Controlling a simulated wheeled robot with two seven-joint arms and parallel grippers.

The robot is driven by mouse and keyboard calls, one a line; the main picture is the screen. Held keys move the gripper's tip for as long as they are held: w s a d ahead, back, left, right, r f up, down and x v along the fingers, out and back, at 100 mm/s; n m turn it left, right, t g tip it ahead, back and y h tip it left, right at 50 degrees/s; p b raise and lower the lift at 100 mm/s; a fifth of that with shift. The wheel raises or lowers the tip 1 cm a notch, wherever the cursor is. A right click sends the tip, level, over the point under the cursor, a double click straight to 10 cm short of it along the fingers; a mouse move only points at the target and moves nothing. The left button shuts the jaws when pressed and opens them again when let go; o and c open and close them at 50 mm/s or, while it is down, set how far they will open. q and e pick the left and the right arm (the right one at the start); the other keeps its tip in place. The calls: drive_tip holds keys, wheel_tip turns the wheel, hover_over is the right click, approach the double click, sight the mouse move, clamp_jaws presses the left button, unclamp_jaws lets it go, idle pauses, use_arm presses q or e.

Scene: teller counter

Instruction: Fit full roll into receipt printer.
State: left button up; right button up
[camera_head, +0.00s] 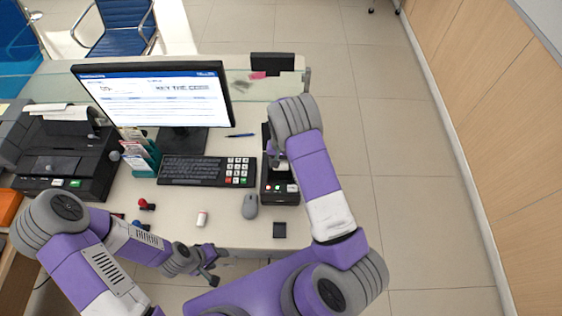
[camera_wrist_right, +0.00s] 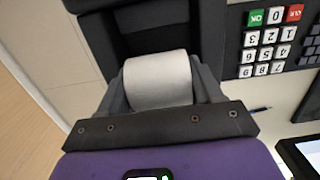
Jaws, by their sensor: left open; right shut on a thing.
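The white full roll (camera_wrist_right: 157,82) is between the two fingers of my right gripper (camera_head: 274,156), which is shut on it. The black receipt printer (camera_head: 281,193) stands at the right end of the counter, and my right gripper is over its back part. In the right wrist view the dark printer (camera_wrist_right: 150,22) lies just beyond the roll; I cannot tell whether the roll touches it. My right arm hides part of the printer in the head view. My left gripper (camera_head: 208,267) is open and empty at the counter's front edge.
A keyboard (camera_head: 208,171) and a grey mouse (camera_head: 250,206) lie left of the receipt printer. A small white cylinder (camera_head: 202,218) and a black square (camera_head: 279,230) are near the front edge. A monitor (camera_head: 155,95) and a larger black printer (camera_head: 70,160) stand further left.

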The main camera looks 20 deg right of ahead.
sight(281, 174)
drive_tip(key=shift+f+b, duration=1.9)
drive_tip(key=shift+f, duration=0.55)
drive_tip(key=o, duration=1.1)
drive_tip(key=shift+o, duration=0.2)
drive_tip(key=shift+r, duration=0.15)
